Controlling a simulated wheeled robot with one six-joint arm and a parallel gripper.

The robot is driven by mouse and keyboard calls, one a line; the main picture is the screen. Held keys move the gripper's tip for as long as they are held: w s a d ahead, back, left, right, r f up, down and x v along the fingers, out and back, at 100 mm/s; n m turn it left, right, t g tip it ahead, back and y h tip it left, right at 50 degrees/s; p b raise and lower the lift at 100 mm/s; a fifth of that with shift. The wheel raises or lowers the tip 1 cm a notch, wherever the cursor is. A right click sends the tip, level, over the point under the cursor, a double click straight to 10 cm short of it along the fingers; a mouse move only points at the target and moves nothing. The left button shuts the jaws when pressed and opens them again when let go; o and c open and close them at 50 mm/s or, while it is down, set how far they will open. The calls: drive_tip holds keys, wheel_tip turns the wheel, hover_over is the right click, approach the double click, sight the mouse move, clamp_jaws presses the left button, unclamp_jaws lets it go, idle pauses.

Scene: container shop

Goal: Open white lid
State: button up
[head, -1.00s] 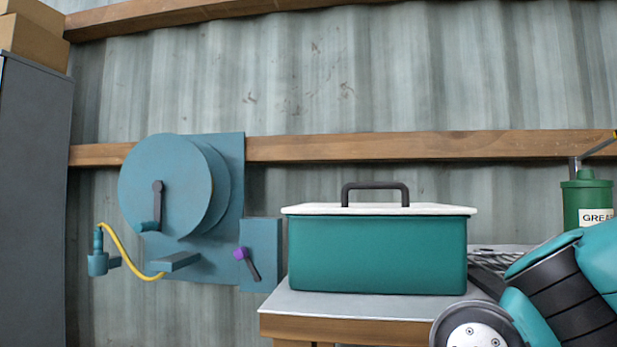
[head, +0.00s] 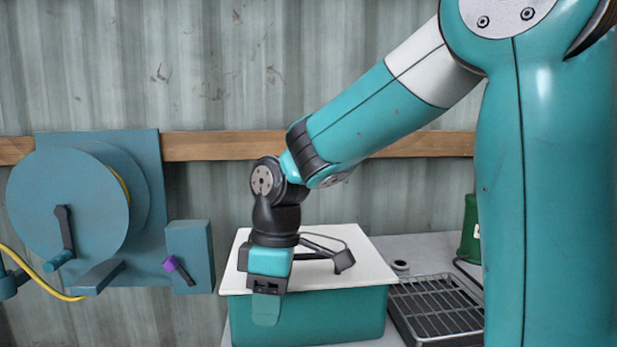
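The white lid (head: 366,266) lies flat on the teal box (head: 350,318), which stands on a grey-topped table. Its dark handle (head: 322,248) rises from the lid's middle and is partly hidden behind my wrist. My gripper (head: 267,290) points down at the left front part of the lid, to the left of the handle. It overlaps the lid's front edge and the box's front face in the picture. Its fingers are seen too poorly to tell their opening, and I cannot tell whether it touches the lid.
A wire rack on a dark tray (head: 440,308) sits right of the box. A green canister (head: 470,232) is partly hidden by my arm. A blue hose reel (head: 68,205) with a yellow hose hangs on the wall at left. The corrugated wall stands close behind.

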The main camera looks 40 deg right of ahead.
drive_tip(key=w+d+r+n+p, duration=0.1)
drive_tip(key=w+d+r+p, duration=0.1)
drive_tip(key=d+r+p, duration=0.35)
drive_tip(key=w+d+r+g+p, duration=0.1)
drive_tip(key=w+d+r+p, duration=0.15)
drive_tip(key=r+p, duration=0.6)
drive_tip(key=w+d+r+n+p, duration=0.1)
drive_tip(key=w+d+r+p, duration=0.1)
drive_tip(key=d+r+p, duration=0.4)
drive_tip(key=shift+h, duration=0.4)
drive_tip(key=s+a+f+p, duration=0.1)
drive_tip(key=f, duration=0.4)
drive_tip(key=s+a+f+p, duration=0.1)
drive_tip(key=f, duration=0.4)
drive_tip(key=s+a+f+p, duration=0.1)
drive_tip(key=f, duration=0.4)
drive_tip(key=shift+a+f, duration=0.15)
drive_tip(key=shift+f, duration=0.2)
drive_tip(key=shift+w, duration=0.1)
clamp_jaws()
